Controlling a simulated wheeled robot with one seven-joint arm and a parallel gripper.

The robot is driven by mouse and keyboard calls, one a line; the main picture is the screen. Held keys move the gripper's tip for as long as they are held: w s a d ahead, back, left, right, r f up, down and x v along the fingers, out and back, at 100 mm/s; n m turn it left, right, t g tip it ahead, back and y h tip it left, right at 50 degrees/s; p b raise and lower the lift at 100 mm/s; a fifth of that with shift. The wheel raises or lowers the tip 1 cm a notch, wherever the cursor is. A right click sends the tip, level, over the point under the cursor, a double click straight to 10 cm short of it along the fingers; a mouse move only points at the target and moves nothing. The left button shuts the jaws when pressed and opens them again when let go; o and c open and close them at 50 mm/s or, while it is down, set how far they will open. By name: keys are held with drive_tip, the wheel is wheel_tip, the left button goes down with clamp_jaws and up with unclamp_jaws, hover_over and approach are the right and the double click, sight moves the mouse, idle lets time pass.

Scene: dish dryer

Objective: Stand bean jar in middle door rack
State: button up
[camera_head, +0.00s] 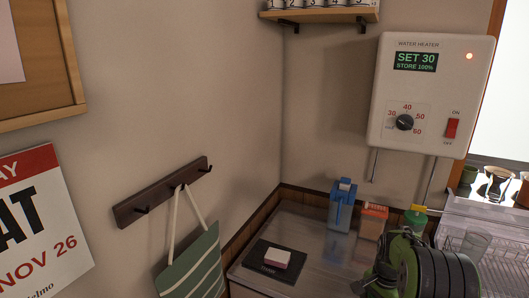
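I see no bean jar that I can make out and no door rack in this view. A dark, ribbed shape with green parts at the lower right looks like part of my arm. My gripper's fingertips do not show, so I cannot see whether it holds anything.
A counter (310,239) in the corner bears a blue carton (341,208), an orange box (372,222) and a pink-white block (276,257) on a black mat. A clear dish rack (490,240) is right. A water heater (430,95), shelf (318,15) and hook rail (160,194) are on the walls.

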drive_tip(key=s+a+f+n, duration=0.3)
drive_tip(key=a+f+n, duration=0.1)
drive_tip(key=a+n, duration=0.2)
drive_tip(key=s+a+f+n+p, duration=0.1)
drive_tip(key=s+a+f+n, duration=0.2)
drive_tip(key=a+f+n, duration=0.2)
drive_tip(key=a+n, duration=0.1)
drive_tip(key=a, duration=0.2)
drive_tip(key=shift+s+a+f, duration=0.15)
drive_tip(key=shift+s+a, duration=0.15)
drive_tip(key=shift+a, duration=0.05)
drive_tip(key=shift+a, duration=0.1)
